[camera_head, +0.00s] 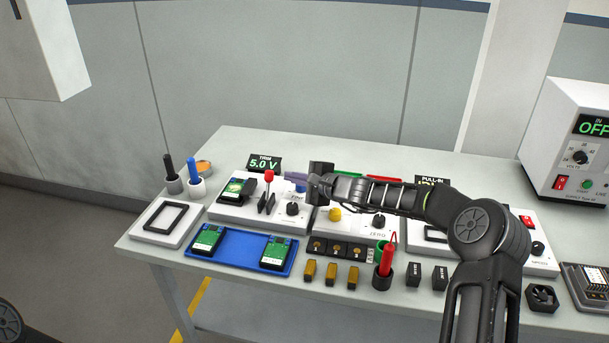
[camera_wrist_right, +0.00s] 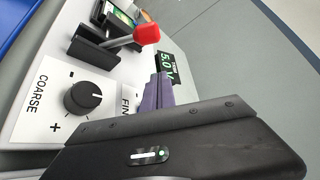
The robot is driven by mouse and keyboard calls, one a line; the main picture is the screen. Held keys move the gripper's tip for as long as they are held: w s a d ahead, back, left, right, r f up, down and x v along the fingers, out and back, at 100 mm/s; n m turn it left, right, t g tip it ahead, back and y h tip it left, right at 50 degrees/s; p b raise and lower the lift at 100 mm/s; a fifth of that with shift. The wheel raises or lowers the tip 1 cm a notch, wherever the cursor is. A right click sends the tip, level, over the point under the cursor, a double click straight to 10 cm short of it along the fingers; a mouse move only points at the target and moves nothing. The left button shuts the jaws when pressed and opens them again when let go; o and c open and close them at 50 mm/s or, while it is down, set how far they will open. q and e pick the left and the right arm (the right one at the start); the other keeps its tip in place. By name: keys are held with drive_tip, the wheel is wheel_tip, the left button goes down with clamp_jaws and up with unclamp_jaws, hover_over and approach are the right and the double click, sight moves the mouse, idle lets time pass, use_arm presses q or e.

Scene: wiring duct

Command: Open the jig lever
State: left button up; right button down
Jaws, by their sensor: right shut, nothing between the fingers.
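The jig lever (camera_head: 269,177) has a red knob and stands on the white jig box (camera_head: 235,207) at the left of the table. In the right wrist view the red-tipped lever (camera_wrist_right: 146,34) leans over its black bracket, beside the COARSE dial (camera_wrist_right: 83,97). My left gripper is not in view.
A display reading 5.0 V (camera_head: 264,163) stands behind the jig. A blue tray (camera_head: 240,252) with two boards lies in front. Black and blue pens in holders stand at the left.

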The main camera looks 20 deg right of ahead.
sight(268, 186)
drive_tip(key=shift+x, duration=0.9)
drive_tip(key=shift+a+r, duration=0.2)
drive_tip(key=shift+a, duration=0.15)
drive_tip(key=shift+s+a+r, duration=0.75)
drive_tip(key=shift+s+a, duration=0.25)
